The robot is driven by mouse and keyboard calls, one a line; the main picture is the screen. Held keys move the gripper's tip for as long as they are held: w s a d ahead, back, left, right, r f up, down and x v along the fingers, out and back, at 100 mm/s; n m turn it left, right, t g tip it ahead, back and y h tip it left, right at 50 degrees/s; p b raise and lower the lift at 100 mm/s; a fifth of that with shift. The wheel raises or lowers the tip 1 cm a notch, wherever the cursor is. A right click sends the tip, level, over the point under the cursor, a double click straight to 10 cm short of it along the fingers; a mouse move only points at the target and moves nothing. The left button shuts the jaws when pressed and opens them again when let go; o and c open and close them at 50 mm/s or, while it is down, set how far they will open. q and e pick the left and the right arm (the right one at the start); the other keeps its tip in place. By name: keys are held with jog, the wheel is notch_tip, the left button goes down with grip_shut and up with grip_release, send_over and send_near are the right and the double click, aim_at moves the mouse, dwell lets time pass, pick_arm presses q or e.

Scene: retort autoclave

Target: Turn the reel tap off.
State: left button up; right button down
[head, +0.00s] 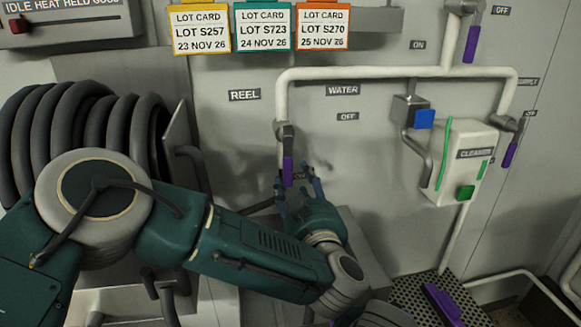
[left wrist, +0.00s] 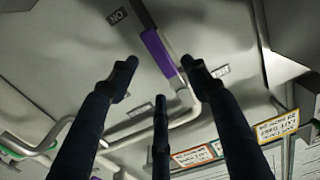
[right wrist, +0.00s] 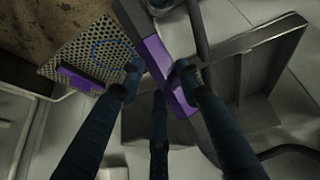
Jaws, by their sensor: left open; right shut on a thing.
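The reel tap's purple lever (head: 288,170) hangs down from the white pipe below the REEL sign (head: 244,95). An OFF label (head: 347,117) is to the upper right of its pivot. My left gripper (head: 298,189) is open at the lever's lower end. In the left wrist view the lever (left wrist: 158,52) lies between the spread fingertips (left wrist: 158,76), beyond them; contact cannot be told. An ON label (left wrist: 117,16) is near its free end.
Other purple levers hang at the upper right (head: 471,45) and right (head: 510,155). A white CLEANER box (head: 460,185) is on the wall, right of the tap. Coiled hose (head: 60,130) is at left. A perforated grate (head: 415,292) bears another purple thing (head: 443,304).

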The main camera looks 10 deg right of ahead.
aim_at(291, 168)
pick_arm(q)
jog(key=w, duration=0.7)
jog(key=shift+w, duration=0.2)
jog(key=shift+r, duration=0.1)
grip_shut()
